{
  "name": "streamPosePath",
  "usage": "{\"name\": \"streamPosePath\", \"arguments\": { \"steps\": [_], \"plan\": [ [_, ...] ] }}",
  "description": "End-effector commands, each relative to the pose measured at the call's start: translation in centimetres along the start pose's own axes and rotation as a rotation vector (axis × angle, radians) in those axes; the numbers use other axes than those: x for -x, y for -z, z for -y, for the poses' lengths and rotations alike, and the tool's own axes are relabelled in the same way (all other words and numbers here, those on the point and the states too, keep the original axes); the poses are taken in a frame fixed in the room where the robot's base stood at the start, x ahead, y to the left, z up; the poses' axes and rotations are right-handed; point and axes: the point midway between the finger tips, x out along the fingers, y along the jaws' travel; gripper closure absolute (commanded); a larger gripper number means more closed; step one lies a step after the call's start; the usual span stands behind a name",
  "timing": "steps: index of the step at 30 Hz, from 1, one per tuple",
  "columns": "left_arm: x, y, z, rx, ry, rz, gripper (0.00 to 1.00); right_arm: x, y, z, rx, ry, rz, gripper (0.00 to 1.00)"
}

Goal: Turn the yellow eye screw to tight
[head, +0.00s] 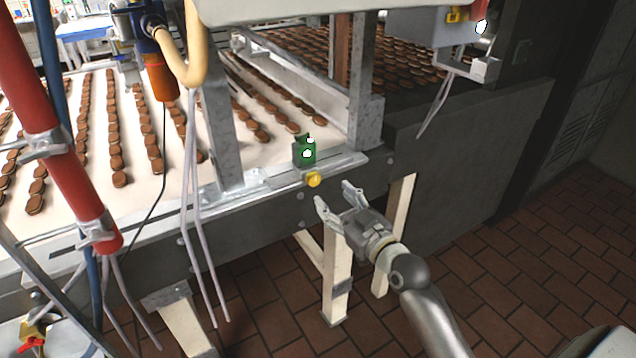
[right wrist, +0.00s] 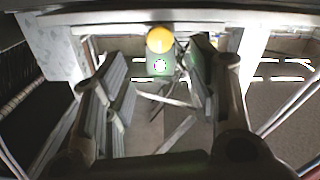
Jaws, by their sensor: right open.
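The yellow eye screw (head: 313,179) sits at the edge of the conveyor frame, just below a small green block (head: 304,151). My right gripper (head: 334,198) is open and empty, a little below and to the right of the screw, and apart from it. In the right wrist view the yellow eye screw (right wrist: 160,40) shows as a round yellow knob beyond the open fingers, near the top middle. The green block (right wrist: 159,66) is right below it there. My left gripper is not in view.
The conveyor belt (head: 140,190) carries rows of brown cookies. A metal upright (head: 362,90) stands behind the green block. A red pipe (head: 62,160) and hanging grey cables are at the left. The tiled floor (head: 500,240) at the right is clear.

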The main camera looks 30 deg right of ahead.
Motion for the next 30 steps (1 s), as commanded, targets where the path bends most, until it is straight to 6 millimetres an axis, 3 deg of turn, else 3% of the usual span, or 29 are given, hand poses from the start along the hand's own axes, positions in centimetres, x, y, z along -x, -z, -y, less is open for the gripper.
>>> {"name": "streamPosePath", "arguments": {
  "steps": [6, 12, 18, 26, 30],
  "plan": [
    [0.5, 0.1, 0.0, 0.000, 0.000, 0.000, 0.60, -4.2, 0.1, -0.1, -0.002, -0.001, -0.001, 0.47],
    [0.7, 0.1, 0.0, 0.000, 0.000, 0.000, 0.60, -7.0, 0.1, -0.1, -0.002, -0.001, -0.001, 0.47],
    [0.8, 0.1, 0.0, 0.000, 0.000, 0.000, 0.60, -8.1, -0.1, 0.0, -0.001, -0.001, 0.001, 0.47],
    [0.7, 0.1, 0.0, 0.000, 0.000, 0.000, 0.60, -8.2, -0.1, 0.0, 0.000, -0.001, 0.001, 0.47],
    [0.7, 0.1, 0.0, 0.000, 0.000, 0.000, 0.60, -8.2, -0.1, 0.0, 0.000, -0.001, 0.001, 0.64]
  ]
}}
